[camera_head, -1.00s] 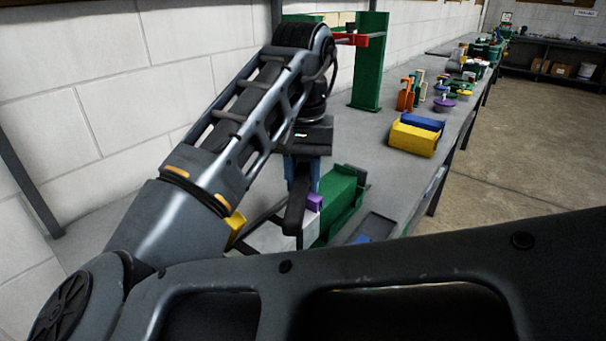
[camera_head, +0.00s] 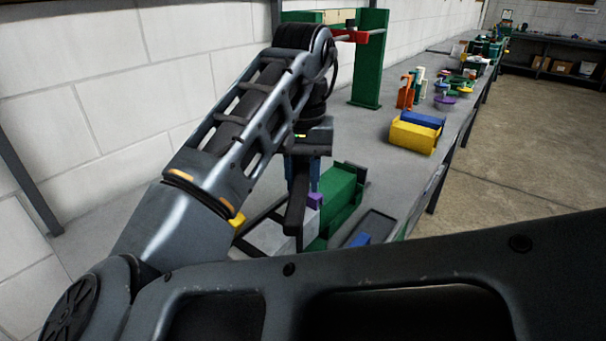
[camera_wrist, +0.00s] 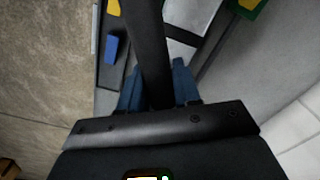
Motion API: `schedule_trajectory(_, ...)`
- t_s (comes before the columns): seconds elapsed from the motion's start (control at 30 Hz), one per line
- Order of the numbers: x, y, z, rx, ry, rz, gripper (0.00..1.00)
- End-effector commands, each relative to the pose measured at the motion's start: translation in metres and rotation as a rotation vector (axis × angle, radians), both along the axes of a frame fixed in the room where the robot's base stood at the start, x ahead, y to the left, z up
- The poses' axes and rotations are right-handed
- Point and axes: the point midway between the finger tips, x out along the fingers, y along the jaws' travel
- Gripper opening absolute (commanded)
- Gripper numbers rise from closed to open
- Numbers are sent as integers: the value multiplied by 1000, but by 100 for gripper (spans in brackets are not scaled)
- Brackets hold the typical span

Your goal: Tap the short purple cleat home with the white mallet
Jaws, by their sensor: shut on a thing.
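My gripper (camera_head: 303,180), with blue fingers, is low over the near end of the bench. It is shut on a dark bar (camera_head: 295,208), which looks like a handle; it runs up the wrist view between the fingers (camera_wrist: 150,50). I cannot make out a white mallet head on it. The short purple cleat (camera_head: 315,200) shows just right of the bar, against the green block (camera_head: 338,192); the bar partly hides it, and I cannot tell whether they touch. The cleat is not visible in the wrist view.
A pale plate (camera_head: 268,236) lies left of the green block. A dark tray (camera_head: 378,222) with a blue piece (camera_head: 360,240) is to its right. Yellow (camera_head: 412,137) and blue (camera_head: 424,119) bins stand further along. A green frame (camera_head: 368,60) rises behind; the wall is left.

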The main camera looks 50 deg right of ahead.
Motion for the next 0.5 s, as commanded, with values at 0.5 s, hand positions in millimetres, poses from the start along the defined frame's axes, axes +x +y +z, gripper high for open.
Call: schedule_trajectory(0.5,0,0,-32,-1,1,0,0)
